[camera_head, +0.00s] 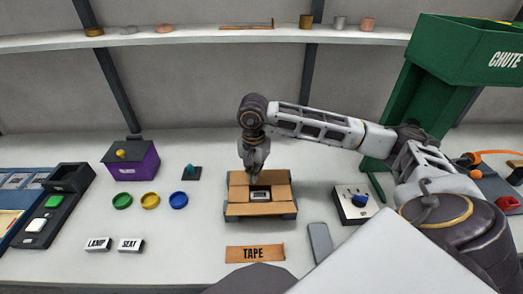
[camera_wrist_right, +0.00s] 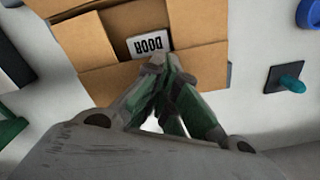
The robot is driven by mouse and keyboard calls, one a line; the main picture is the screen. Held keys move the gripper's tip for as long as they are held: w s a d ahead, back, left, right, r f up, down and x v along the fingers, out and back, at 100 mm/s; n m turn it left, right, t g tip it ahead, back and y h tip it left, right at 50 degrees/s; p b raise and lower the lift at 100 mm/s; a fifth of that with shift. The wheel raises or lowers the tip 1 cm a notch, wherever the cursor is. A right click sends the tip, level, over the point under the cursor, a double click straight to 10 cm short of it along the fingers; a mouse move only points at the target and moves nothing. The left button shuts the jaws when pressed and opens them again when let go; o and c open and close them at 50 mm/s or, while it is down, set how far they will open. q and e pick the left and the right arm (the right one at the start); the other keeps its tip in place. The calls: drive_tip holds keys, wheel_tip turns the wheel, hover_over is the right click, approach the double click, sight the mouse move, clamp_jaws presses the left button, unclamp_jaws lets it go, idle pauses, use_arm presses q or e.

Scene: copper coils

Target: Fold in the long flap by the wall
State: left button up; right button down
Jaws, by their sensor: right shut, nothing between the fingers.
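A brown cardboard box (camera_head: 260,209) sits on the table in the middle of the head view. Its flaps lie about flat around a central gap, where a white label reading DOOR (camera_wrist_right: 150,42) shows in the wrist view. The long flap by the wall (camera_head: 272,177) looks folded inward, roughly level with the others; it also shows in the right wrist view (camera_wrist_right: 205,58). My right gripper (camera_head: 251,178) is shut and empty, pointing down with its tips at this flap, near the gap. Whether the tips touch it I cannot tell. My left gripper is out of view.
A teal-knobbed joystick (camera_head: 191,173) and coloured rings (camera_head: 150,200) stand left of the box. A black-and-white switch unit (camera_head: 355,204) is at its right, and a TAPE strip (camera_head: 255,254) in front. The green chute (camera_head: 415,105) rises at the back right.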

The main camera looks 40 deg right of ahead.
sight(259, 180)
drive_tip(key=shift+s+d+r+p, duration=0.15)
drive_tip(key=shift+r+p, duration=0.3)
drive_tip(key=shift+r, duration=0.65)
drive_tip(key=shift+d+r+p, duration=0.15)
drive_tip(key=shift+r+p, duration=0.3)
drive_tip(key=shift+r, duration=0.65)
drive_tip(key=r, duration=0.1)
drive_tip(key=r+p, duration=0.2)
drive_tip(key=r, duration=0.1)
drive_tip(key=shift+s+d+r, duration=0.1)
drive_tip(key=shift+d, duration=0.25)
drive_tip(key=shift+r, duration=0.1)
